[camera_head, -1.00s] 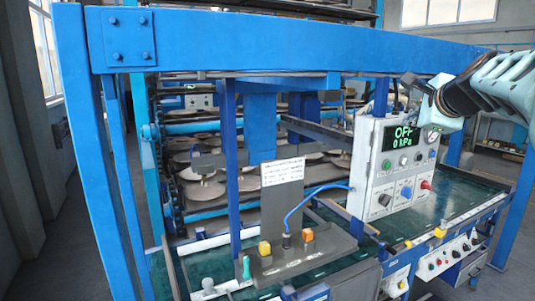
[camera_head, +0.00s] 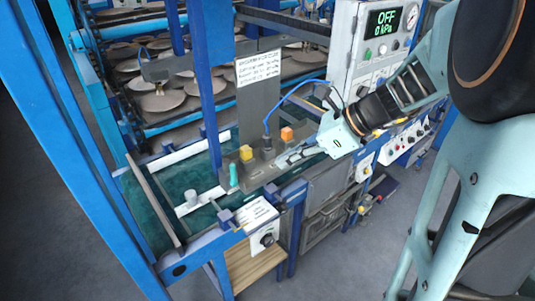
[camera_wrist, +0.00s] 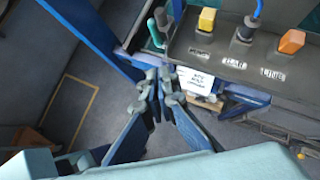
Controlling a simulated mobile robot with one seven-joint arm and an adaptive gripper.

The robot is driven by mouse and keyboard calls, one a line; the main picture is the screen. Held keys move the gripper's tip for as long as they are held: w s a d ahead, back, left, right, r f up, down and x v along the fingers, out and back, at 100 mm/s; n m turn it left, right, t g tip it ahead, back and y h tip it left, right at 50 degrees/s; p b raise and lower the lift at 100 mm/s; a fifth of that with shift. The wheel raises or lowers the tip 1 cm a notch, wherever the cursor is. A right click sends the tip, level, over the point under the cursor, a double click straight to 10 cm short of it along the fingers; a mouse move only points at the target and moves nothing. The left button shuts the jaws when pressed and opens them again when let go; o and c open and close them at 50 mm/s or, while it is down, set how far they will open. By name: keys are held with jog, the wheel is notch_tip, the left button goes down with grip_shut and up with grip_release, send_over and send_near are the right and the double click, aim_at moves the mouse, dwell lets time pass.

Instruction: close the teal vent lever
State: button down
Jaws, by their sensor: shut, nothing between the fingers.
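The teal vent lever (camera_head: 233,176) stands roughly upright at the left end of the dark grey valve block (camera_head: 262,172). In the wrist view the teal lever (camera_wrist: 155,34) is at the top, left of a yellow knob (camera_wrist: 207,19). My gripper (camera_head: 285,160) reaches in from the right over the block, to the right of the lever and apart from it in the picture. In the wrist view my gripper (camera_wrist: 169,86) has its fingertips together with nothing between them, below the lever in the picture. Whether the fingers touch the block is unclear.
An orange knob (camera_head: 287,134) and a blue hose (camera_head: 283,112) sit on the block close to my gripper. A sign plate (camera_head: 258,70) rises behind. The control box (camera_head: 377,40) reads OFF, 0 kPa. A blue post (camera_head: 208,95) stands behind the lever. Floor in front is clear.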

aim_at(233, 175)
jog(key=w+a+r+p+x, duration=0.1)
jog(key=r+x, duration=0.1)
jog(key=x, duration=0.9)
jog(key=shift+a+f, duration=0.3)
jog(key=shift+a, duration=0.3)
jog(key=shift+s+a, duration=0.1)
jog(key=shift+a, duration=0.1)
